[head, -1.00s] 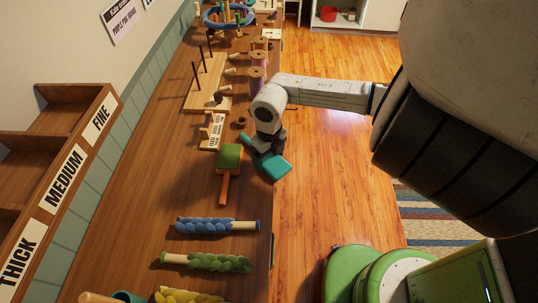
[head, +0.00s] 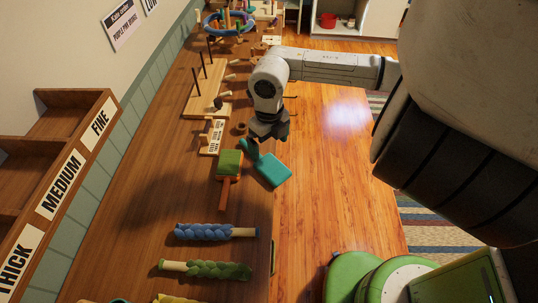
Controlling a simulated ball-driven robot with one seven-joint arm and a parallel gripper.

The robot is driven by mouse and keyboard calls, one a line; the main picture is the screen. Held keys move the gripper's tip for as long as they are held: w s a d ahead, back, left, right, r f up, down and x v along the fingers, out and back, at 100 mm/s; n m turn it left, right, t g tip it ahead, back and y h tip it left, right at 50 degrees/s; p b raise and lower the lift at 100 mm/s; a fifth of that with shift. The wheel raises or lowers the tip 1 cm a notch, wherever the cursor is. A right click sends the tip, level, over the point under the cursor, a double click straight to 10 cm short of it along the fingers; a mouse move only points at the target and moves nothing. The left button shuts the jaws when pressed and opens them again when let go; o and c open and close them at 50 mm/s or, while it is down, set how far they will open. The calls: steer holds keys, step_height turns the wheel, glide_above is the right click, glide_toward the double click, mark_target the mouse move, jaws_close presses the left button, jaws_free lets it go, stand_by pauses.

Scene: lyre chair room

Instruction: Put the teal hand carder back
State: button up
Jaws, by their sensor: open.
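The teal hand carder (head: 272,171) lies at the right edge of the long wooden bench, its square head partly over the edge and its handle pointing up and left. My gripper (head: 271,137) is open and above the carder's handle end, with a small gap seeming to part them. The fingertips are small and dark here, so their detail is hard to see. A green-topped carder with an orange handle (head: 229,163) lies just left of the teal one.
A small labelled rack (head: 212,137) and a pegged wooden board (head: 206,95) stand farther back on the bench. Blue (head: 205,231) and green (head: 208,270) yarn braids lie nearer. The floor (head: 330,190) right of the bench is clear.

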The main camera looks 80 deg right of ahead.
steer(key=shift+r, duration=1.8)
